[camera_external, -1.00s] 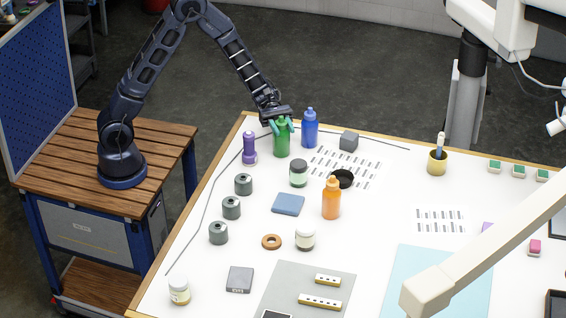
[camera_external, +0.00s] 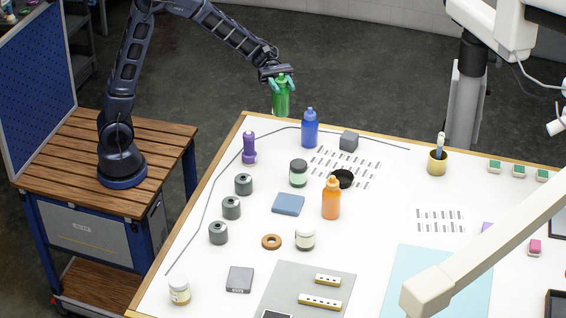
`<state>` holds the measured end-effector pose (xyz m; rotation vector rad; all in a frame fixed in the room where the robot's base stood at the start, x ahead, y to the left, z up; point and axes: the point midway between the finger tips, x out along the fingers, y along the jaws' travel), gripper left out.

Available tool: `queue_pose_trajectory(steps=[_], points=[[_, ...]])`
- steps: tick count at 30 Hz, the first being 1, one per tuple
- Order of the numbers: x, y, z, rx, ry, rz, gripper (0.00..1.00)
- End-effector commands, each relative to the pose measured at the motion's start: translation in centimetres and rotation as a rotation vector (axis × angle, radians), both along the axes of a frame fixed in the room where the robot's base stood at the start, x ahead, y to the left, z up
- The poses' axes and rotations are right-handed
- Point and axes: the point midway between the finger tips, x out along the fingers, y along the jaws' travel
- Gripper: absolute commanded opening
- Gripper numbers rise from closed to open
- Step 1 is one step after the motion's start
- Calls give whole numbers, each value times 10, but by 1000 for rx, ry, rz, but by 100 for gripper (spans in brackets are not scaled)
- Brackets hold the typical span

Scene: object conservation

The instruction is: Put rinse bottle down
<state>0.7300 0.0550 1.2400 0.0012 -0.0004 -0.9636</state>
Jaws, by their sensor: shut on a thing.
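My gripper (camera_external: 280,84) is shut on a green bottle (camera_external: 281,100), with teal fingertips on either side of its upper part. The bottle is upright and appears raised above the far left part of the white table (camera_external: 365,240). A blue bottle (camera_external: 310,130) stands on the table just right of and below it. An orange bottle (camera_external: 331,199) stands nearer the middle. A small purple bottle (camera_external: 249,150) stands near the left edge. I cannot tell which bottle is the rinse bottle.
Several grey spools (camera_external: 231,208) line the left side. A pale lamp arm (camera_external: 480,250) crosses the lower right. A bare patch (camera_external: 275,150) lies left of the blue bottle.

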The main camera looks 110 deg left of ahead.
Motion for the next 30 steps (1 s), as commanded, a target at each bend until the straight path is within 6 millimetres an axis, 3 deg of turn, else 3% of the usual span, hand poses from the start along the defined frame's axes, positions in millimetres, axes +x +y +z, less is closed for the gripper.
queue_pose_trajectory(steps=[7,11,24,30], points=[[3,-1,27,1,-1,5,0],[22,-6,34,-1,-1,45,0],[182,-53,61,-2,1,446,0],[228,-77,63,-2,2,585,0]])
